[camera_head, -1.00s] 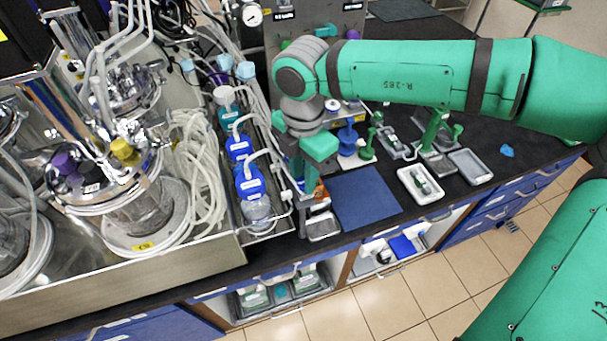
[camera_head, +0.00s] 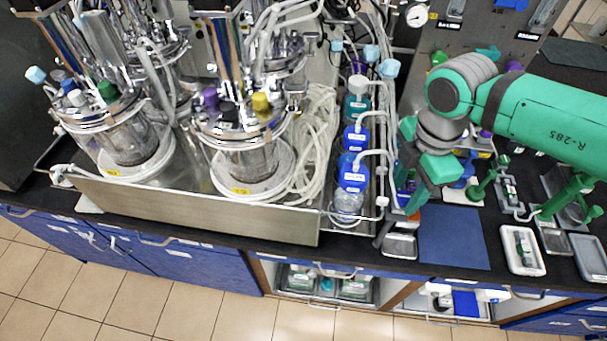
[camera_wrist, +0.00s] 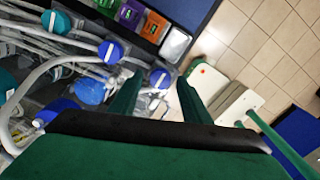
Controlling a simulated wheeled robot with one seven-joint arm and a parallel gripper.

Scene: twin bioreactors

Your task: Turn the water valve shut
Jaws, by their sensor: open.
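I cannot pick out the water valve for certain. A grey upright panel (camera_head: 465,38) at the upper right in the head view carries green (camera_head: 438,57), teal (camera_head: 488,52) and purple (camera_head: 515,66) knobs, partly hidden behind my arm. Their labels are too small to read. My gripper (camera_head: 405,190) points down at the counter's front, right of the blue-capped bottles and in front of the panel. In the wrist view, my gripper (camera_wrist: 157,92) has its two fingers apart with nothing held between them.
Bioreactor vessels (camera_head: 245,150) with hoses stand in a steel tray (camera_head: 200,208) on the left. Blue-capped bottles (camera_head: 353,175) stand close left of my gripper. A blue mat (camera_head: 452,238) and a white tray (camera_head: 522,250) lie to the right. The floor (camera_head: 150,305) in front is clear.

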